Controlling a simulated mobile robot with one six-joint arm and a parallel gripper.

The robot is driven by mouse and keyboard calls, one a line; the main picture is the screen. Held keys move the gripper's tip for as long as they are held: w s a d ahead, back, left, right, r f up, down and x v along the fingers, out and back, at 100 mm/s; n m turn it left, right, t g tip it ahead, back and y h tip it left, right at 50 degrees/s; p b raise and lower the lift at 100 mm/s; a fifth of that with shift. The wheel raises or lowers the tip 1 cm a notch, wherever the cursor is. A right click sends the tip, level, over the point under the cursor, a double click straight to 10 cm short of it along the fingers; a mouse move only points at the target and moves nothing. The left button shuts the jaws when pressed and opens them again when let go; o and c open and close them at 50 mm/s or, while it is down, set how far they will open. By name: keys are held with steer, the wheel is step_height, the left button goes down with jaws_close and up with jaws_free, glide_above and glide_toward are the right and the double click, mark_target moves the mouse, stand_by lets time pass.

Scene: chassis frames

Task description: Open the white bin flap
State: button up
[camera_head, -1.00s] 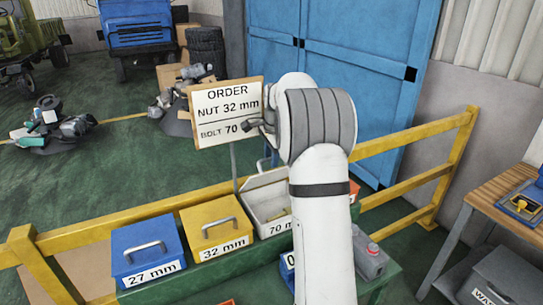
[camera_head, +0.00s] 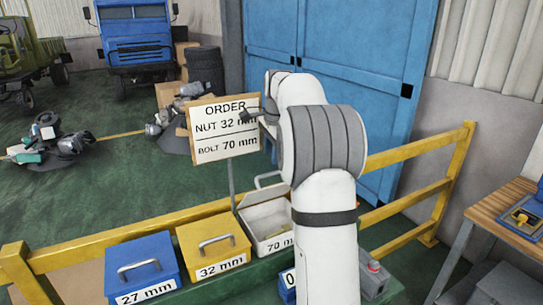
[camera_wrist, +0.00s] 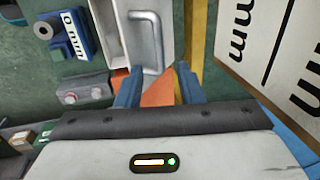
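The white bin (camera_head: 268,243), labelled 70 mm, stands right of the yellow bin in the head view, partly behind my arm. Its flap (camera_head: 264,194) is raised at the back and the inside shows. In the wrist view the flap (camera_wrist: 171,22) and its grey handle (camera_wrist: 149,42) lie just beyond my fingers, with the bin's inside to their left. My gripper (camera_wrist: 159,88) has its two blue fingers apart, with no handle between them. An orange surface shows beyond the gap. In the head view the fingers cannot be made out behind my arm.
A blue 27 mm bin (camera_head: 143,270) and a yellow 32 mm bin (camera_head: 213,248) stand to the left. An order sign (camera_head: 225,130) stands behind the bins, close to my arm. A yellow rail (camera_head: 130,232) runs behind.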

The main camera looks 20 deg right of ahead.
steer(key=shift+c, duration=0.2)
steer(key=shift+c, duration=0.6)
steer(key=shift+s+a+f+t+b, duration=0.2)
steer(key=shift+s+t+b, duration=0.1)
steer(key=shift+t+b, duration=0.15)
steer(key=shift+c, duration=0.8)
steer(key=s+t+b, duration=0.1)
steer(key=s+t+y+b, duration=0.1)
steer(key=s, duration=0.1)
steer(key=s+a+t+b, duration=0.1)
steer(key=b, duration=0.1)
steer(key=shift+s+f+n+t, duration=0.25)
steer(key=shift+n+t, duration=0.05)
steer(key=shift+t, duration=0.05)
jaws_close()
steer(key=s+t+b, duration=0.2)
steer(key=s+t, duration=0.1)
steer(key=s, duration=0.2)
steer(key=shift+m+h, duration=0.4)
steer(key=x, duration=1)
steer(key=shift+w+d+f, duration=0.1)
steer(key=shift+w+d, duration=0.1)
steer(key=shift+d, duration=0.1)
steer(key=shift+p, duration=0.3)
